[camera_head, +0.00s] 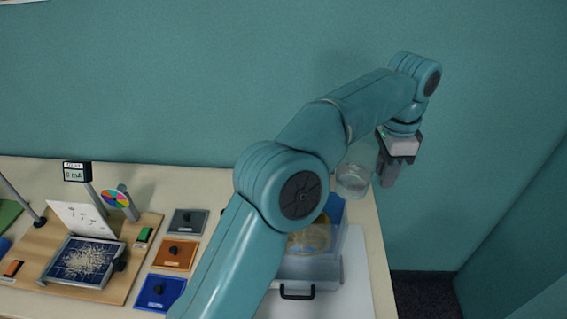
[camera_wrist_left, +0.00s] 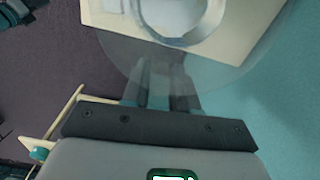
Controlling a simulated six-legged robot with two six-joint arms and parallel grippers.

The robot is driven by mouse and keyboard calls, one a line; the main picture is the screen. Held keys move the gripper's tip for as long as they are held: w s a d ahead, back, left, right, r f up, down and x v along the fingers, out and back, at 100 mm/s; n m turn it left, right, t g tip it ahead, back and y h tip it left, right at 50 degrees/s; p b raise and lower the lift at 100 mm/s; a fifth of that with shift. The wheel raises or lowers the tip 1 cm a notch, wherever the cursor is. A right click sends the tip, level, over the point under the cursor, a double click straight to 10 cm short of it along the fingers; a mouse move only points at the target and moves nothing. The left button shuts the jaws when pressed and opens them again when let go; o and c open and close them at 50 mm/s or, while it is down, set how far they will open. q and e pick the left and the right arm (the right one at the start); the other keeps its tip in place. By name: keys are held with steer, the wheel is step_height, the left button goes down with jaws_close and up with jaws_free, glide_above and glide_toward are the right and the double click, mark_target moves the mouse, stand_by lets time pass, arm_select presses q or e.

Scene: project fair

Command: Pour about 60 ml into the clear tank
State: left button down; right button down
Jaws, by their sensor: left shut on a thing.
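My left gripper (camera_head: 385,175) is at the right of the head view, above the table's right end. It is shut on a clear round vessel (camera_head: 354,180), which holds some clear liquid low inside. The vessel looks close to upright. In the left wrist view the gripper's fingers (camera_wrist_left: 163,88) reach to the clear vessel (camera_wrist_left: 115,55), whose curved wall spreads beyond them. Below the vessel in the head view is a pale blue see-through container (camera_head: 350,243), partly hidden by my arm. I cannot tell whether it is the clear tank. My right gripper is not in view.
A yellowish round thing (camera_head: 312,238) shows by the pale container. A teal wall stands behind.

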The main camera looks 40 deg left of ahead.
mark_target(378, 155)
arm_select(q)
steer(key=shift+s+d+r+t, duration=0.15)
steer(key=shift+s+r+t, duration=0.15)
steer(key=shift+r, duration=0.15)
steer(key=shift+s+a+r+t+h, duration=0.2)
steer(key=shift+a+r+t+h, duration=0.35)
steer(key=shift+a+h, duration=0.25)
steer(key=shift+s+r+t+h, duration=0.35)
steer(key=shift+r+h, duration=0.05)
steer(key=shift+r, duration=0.15)
steer(key=s+a+r+t+h, duration=0.4)
steer(key=r+t+h, duration=0.1)
steer(key=r, duration=0.3)
steer(key=shift+s+a+r+t+h+b, duration=0.25)
steer(key=shift+r+t+h+b, duration=0.05)
steer(key=shift+r, duration=0.1)
